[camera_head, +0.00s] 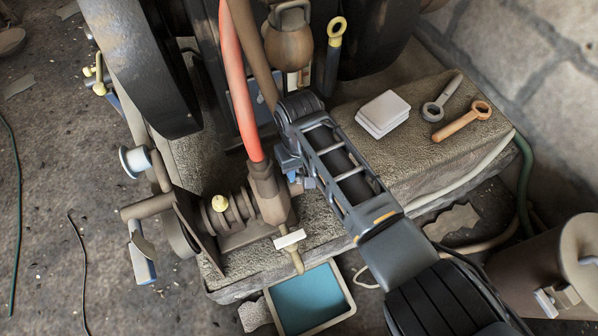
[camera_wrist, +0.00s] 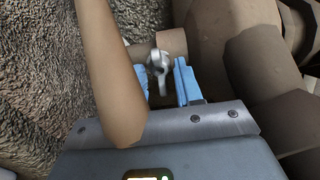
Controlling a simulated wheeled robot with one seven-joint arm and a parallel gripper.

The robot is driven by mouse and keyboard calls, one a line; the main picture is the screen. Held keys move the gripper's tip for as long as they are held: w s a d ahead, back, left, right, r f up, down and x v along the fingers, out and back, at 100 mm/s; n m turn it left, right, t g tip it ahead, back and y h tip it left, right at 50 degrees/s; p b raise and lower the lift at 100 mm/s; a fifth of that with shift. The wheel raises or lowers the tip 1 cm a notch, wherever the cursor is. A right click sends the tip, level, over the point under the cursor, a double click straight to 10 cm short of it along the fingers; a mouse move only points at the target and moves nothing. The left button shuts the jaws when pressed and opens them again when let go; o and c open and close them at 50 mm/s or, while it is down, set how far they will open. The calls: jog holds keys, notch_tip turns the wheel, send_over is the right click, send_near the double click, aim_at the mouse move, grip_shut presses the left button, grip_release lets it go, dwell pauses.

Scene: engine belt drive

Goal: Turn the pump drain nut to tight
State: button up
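The pump (camera_head: 270,190) is a brown body at the front of the stone block, with a red hose (camera_head: 243,90) entering its top. My gripper (camera_head: 295,178) is beside the top of the pump, on its right. In the wrist view, the blue fingers of my gripper (camera_wrist: 164,82) stand apart. A small grey metal fitting (camera_wrist: 159,62) shows between them; I cannot tell whether it is the drain nut or whether a finger touches it. A white crosspiece (camera_head: 290,239) and a brass spout (camera_head: 297,261) sit at the pump's lower front.
A teal-bottomed tray (camera_head: 349,309) stands below the spout. A brown hose (camera_wrist: 108,75) crosses close to the left finger in the wrist view. A pale block (camera_head: 383,112), a grey wrench (camera_head: 441,97) and an orange wrench (camera_head: 462,121) lie on the stone block (camera_head: 420,155).

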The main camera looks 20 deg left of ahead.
jog(key=shift+f, duration=0.4)
jog(key=shift+c, duration=0.2)
grip_shut()
